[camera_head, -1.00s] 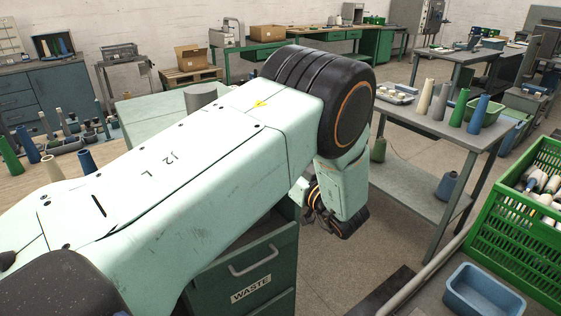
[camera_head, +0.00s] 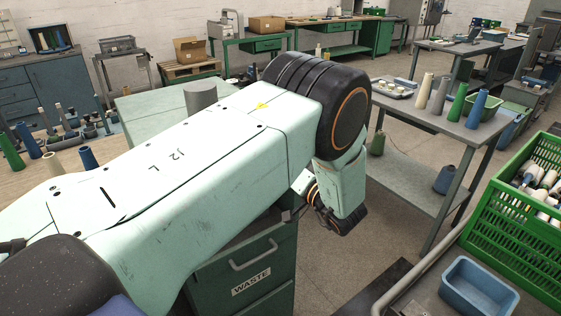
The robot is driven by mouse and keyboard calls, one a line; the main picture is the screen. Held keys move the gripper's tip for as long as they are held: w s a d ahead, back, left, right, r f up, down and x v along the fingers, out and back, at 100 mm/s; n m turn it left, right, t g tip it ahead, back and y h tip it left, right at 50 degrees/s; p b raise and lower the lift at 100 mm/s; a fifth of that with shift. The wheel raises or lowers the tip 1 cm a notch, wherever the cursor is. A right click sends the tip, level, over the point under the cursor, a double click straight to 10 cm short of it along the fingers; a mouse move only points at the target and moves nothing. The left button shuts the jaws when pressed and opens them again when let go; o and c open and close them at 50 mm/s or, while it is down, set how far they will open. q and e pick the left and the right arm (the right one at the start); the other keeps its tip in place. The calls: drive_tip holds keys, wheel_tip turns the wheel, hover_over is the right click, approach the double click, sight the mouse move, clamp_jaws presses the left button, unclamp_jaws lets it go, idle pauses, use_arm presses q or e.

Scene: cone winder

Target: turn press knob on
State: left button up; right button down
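I cannot make out a press knob in this view. My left arm fills the left and middle of the picture, with its elbow bent downward near the centre. Neither my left gripper nor my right gripper can be seen. A small grey machine (camera_head: 230,24) stands on a green workbench at the back; I cannot tell whether it is the press. A grey cabinet (camera_head: 410,10) at the top is cut off by the frame edge.
A green cabinet marked WASTE (camera_head: 250,262) stands below my arm. A grey table (camera_head: 425,116) with several yarn cones is at the right. A green crate (camera_head: 515,212) and a blue bin (camera_head: 480,287) are at the lower right. Bare floor (camera_head: 400,215) shows between.

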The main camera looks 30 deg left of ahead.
use_arm(q)
drive_tip(key=shift+f, duration=0.1)
idle(0.4)
drive_tip(key=o, duration=1.1)
drive_tip(key=shift+o, duration=0.2)
drive_tip(key=v, duration=0.7)
drive_tip(key=shift+d, duration=0.15)
drive_tip(key=shift+s+d, duration=0.1)
